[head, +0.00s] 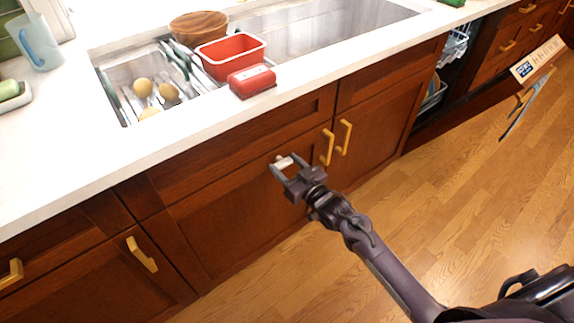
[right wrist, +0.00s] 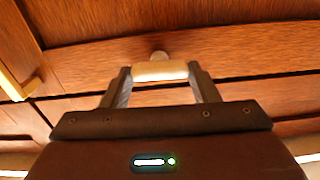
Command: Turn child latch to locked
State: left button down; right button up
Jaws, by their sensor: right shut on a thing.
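The child latch (head: 283,163) is a small pale bar on the face of the wooden cabinet door under the sink counter, left of two brass handles. In the right wrist view the latch (right wrist: 160,71) lies across between my fingertips, with a round metal pivot just above it. My right gripper (head: 285,168) is shut on the latch, one finger at each end of the bar; it also shows in the right wrist view (right wrist: 160,76). My left gripper is not in view.
Brass handles (head: 327,147) stand out from the doors right of the latch. A white counter (head: 60,187) overhangs the cabinets.

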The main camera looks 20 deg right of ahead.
jog(key=shift+r, duration=0.1)
jog(key=shift+m+p, duration=0.3)
jog(key=shift+m, duration=0.2)
jog(key=m+p, duration=0.1)
jog(key=m, duration=0.2)
jog(key=m+p, duration=0.2)
jog(key=m, duration=0.1)
jog(key=m+p, duration=0.2)
jog(key=m, duration=0.1)
jog(key=shift+d+m, duration=0.25)
jog(key=shift+m, duration=0.15)
jog(key=m, duration=0.1)
jog(key=m+p, duration=0.1)
jog(key=m, duration=0.3)
jog(key=shift+w+f+p, duration=0.1)
jog(key=shift+f+p, duration=0.15)
jog(key=shift+p, duration=0.15)
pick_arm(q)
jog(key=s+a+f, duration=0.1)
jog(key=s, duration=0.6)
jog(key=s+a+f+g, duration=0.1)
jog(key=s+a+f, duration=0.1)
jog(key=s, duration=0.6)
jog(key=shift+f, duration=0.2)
pick_arm(e)
jog(key=shift+f+m, duration=0.1)
jog(key=shift+m, duration=0.7)
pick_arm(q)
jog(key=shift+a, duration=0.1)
